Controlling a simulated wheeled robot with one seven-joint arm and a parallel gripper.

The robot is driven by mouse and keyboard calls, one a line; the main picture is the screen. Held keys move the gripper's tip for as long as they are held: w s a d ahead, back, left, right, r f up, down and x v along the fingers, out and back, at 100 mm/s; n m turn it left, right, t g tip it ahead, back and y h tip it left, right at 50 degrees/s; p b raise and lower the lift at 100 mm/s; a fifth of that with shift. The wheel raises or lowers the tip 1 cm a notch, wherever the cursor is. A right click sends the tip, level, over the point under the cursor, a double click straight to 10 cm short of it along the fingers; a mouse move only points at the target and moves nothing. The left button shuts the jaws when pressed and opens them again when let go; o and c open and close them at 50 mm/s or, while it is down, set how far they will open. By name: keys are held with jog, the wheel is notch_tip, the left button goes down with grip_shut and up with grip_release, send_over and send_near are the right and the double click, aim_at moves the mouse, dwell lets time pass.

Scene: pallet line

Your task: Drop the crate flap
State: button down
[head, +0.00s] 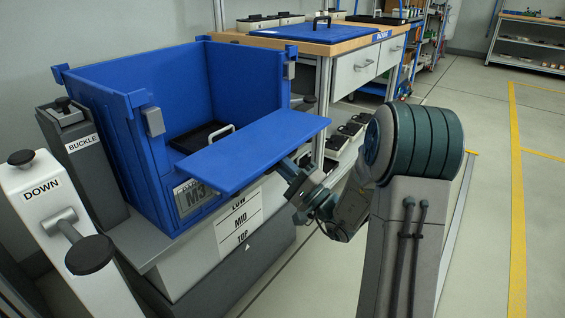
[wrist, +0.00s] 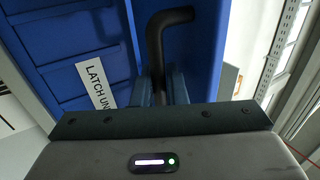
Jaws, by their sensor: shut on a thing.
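The blue crate (head: 110,90) stands on a grey stand at the left of the head view, with its front upper part open. Its blue flap (head: 250,152) juts out from the front, roughly level. My gripper (head: 288,172) is under the right end of the flap, which hides its fingertips in the head view. In the wrist view my gripper (wrist: 160,92) is shut on a black bent handle (wrist: 156,38) in front of a blue panel (wrist: 65,45). A partly hidden label (wrist: 97,82) there reads "LATCH UN".
A dark tray with a pale handle (head: 205,138) lies inside the crate. A "DOWN" lever post (head: 60,225) and a "BUCKLE" post (head: 80,150) stand at left. A workbench (head: 340,45) with a blue lid (head: 310,34) is behind. Floor at right is clear.

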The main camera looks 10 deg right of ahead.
jog(key=c, duration=1.8)
grip_release()
jog(key=shift+a, duration=0.1)
jog(key=shift+c, duration=0.2)
jog(key=p+v, duration=0.2)
jog(key=v, duration=1.1)
jog(key=shift+s+f, duration=0.15)
jog(key=shift+s, duration=0.1)
